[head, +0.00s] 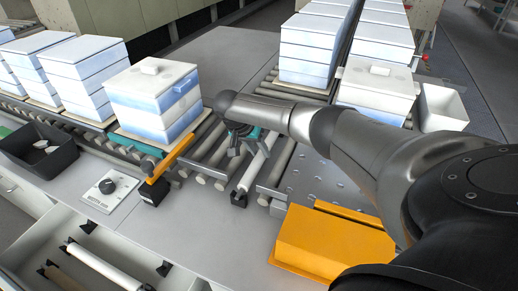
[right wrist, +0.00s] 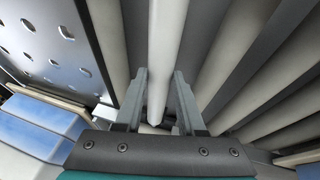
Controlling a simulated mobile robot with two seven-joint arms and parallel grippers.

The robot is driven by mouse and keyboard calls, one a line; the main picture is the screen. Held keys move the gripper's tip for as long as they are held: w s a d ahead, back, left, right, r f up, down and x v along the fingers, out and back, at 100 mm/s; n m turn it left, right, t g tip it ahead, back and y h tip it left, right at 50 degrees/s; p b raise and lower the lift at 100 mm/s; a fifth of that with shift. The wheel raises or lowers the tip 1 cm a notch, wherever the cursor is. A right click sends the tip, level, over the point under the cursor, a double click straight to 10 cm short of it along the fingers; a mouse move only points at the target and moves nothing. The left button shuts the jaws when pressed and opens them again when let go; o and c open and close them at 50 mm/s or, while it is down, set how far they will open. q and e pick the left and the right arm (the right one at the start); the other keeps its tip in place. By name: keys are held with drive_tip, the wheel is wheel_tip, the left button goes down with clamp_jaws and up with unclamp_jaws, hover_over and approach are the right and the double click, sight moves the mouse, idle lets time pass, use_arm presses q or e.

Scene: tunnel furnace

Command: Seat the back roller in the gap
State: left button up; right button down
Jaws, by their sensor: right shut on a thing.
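The back roller (head: 258,163) is a pale cylinder lying lengthwise among the conveyor rollers, beside the perforated metal plate. My right gripper (head: 243,143) reaches down over it from the right and is shut on it. In the right wrist view, the two grey fingers (right wrist: 159,76) stand on either side of the pale roller (right wrist: 158,95). The gap's ends are partly hidden by my gripper, so I cannot tell whether the roller is fully seated. My left gripper is not in view.
Blue-white box stacks (head: 152,100) stand on the conveyor left and behind. An orange cover (head: 330,242) lies in front right, by the perforated plate (head: 318,183). An orange bar (head: 172,156) stands left of the gap. A drawer at front left holds a pale roller (head: 103,266).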

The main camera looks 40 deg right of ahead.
drive_tip(key=shift+f, duration=0.2)
drive_tip(key=shift+c, duration=2.2)
unclamp_jaws()
drive_tip(key=p+v, duration=0.2)
drive_tip(key=v, duration=1.3)
drive_tip(key=shift+r, duration=0.15)
